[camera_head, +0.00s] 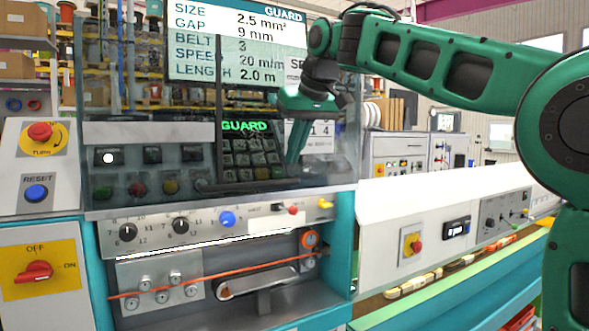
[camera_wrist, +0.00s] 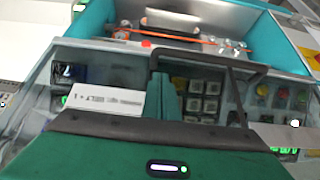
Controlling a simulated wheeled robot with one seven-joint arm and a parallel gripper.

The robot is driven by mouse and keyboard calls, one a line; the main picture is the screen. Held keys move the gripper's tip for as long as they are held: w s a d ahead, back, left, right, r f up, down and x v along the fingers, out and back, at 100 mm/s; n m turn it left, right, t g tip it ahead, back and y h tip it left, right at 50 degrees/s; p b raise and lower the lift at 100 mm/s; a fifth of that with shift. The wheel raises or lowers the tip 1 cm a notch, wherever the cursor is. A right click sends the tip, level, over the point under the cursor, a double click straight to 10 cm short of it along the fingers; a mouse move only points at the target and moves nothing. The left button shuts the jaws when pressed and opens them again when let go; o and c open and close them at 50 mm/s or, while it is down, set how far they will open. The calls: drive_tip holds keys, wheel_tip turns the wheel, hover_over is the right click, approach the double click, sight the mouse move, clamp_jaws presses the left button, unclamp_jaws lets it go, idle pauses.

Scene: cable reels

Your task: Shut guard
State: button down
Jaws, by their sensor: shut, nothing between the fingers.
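The guard (camera_head: 345,150) is a clear panel. It stands raised in front of the upper control panel, over the keypad and buttons. Below it, the bay with the orange cable and rollers is uncovered. A dark bar (camera_head: 262,186) crosses near the guard's lower edge; a dark bar also shows in the wrist view (camera_wrist: 205,52). I cannot tell for sure that it is the guard's handle. My gripper (camera_head: 294,158) is shut and empty, pointing down beside the keypad. In the wrist view its fingers (camera_wrist: 165,88) are close to the dark bar; contact is unclear.
The screen (camera_head: 235,45) and the keypad display (camera_head: 245,126) both read GUARD. The orange cable (camera_head: 215,278) runs across the bay. A red emergency button (camera_head: 40,131), blue reset button (camera_head: 36,193) and red switch (camera_head: 35,272) are at left. A white housing (camera_head: 385,215) stands right.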

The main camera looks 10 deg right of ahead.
drive_tip(key=shift+s+d+f, duration=0.1)
drive_tip(key=shift+s+f, duration=0.15)
drive_tip(key=shift+f, duration=0.5)
drive_tip(key=shift+s+f, duration=0.2)
drive_tip(key=shift+f, duration=0.55)
drive_tip(key=shift+f, duration=0.1)
